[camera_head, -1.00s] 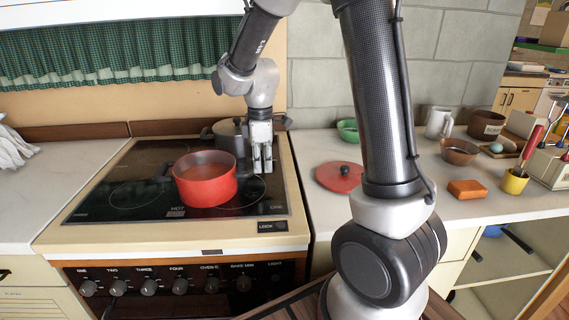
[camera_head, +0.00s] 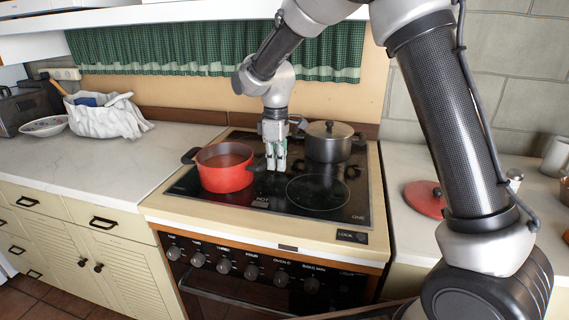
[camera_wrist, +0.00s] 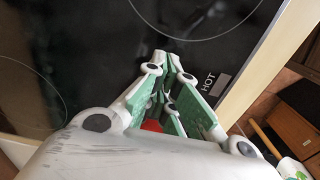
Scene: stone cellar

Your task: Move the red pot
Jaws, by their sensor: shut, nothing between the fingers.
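The red pot (camera_head: 225,178) stands upright and without a lid on the front left of the black glass hob (camera_head: 300,212). It has dark side handles. My gripper (camera_head: 276,168) is shut and empty, pointing down just right of the pot, low over the hob. I cannot tell whether its fingers touch the pot or its right handle. In the wrist view the shut fingertips (camera_wrist: 174,60) are over the black glass, and a small red patch, probably the pot, shows between the finger links.
A dark lidded pot (camera_head: 328,146) stands at the hob's back right. The front right ring is bare. A red lid (camera_head: 425,199) lies on the right counter, partly behind my arm. A white cloth bundle (camera_head: 108,116) and a plate (camera_head: 44,126) are on the left counter.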

